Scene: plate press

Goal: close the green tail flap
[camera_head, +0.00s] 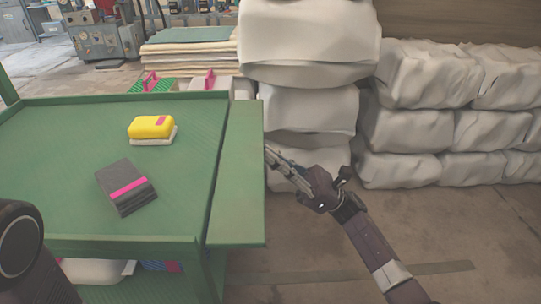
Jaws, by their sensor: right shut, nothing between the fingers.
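The green tail flap (239,175) is a long flat panel along the right side of the green cart top (75,165). It lies about level with the top, and a dark gap runs between them. My right gripper (270,156) is shut and empty. Its fingertips are at the flap's outer right edge, near the middle of its length; I cannot tell whether they touch it. My right arm comes in from the lower right. My left gripper is not in view; only a dark part of my own body shows at the lower left.
On the cart top lie a yellow and white block (151,128) and a dark grey block with a pink band (127,187). Stacked white sacks (308,108) stand behind the flap, with more sacks (430,130) at the right. The floor right of the cart is clear.

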